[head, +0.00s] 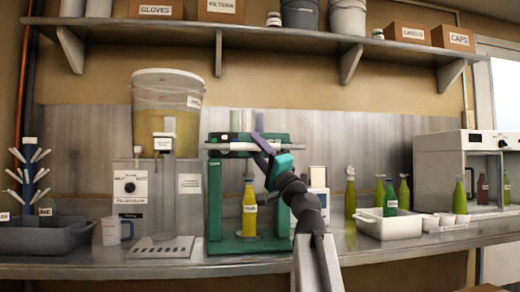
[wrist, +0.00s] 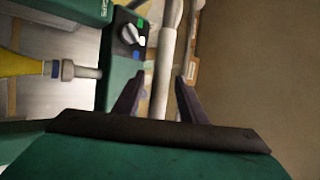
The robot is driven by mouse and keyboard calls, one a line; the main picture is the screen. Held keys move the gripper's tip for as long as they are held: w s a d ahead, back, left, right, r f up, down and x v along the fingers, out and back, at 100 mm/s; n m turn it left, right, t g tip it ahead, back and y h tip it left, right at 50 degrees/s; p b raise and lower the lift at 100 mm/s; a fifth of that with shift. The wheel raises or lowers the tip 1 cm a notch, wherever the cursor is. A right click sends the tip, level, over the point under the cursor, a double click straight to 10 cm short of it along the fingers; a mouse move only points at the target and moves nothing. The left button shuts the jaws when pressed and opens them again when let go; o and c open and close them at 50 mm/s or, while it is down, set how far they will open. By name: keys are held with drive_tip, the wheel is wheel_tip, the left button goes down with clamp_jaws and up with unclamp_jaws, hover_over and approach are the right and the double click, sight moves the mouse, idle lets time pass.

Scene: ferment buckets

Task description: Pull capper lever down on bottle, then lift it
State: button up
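The green bench capper (head: 214,205) stands on the steel counter. Its lever (head: 232,146), a pale bar, lies roughly level across the top. A yellow bottle (head: 249,212) stands upright on the capper's base. In the wrist view, the bottle (wrist: 25,66) shows at the left, with a grey capping head (wrist: 68,70) at its neck end; whether they touch is unclear. My gripper (head: 262,146) is at the lever. In the wrist view, its two dark fingers (wrist: 160,76) stand open on either side of the lever (wrist: 166,60), with gaps visible.
A filler with a clear bucket (head: 168,105) stands to the left. A white tray (head: 388,225) with green bottles sits to the right, beside a grey cabinet machine (head: 440,165). A shelf (head: 300,40) with boxes and buckets runs above. A jug (head: 112,230) stands left on the counter.

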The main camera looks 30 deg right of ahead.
drive_tip(key=shift+s+f, duration=0.1)
drive_tip(key=p+v, duration=0.2)
drive_tip(key=v, duration=1.1)
drive_tip(key=shift+s+p, duration=0.25)
drive_tip(key=shift+p, duration=0.15)
drive_tip(key=shift+f, duration=0.15)
idle(0.6)
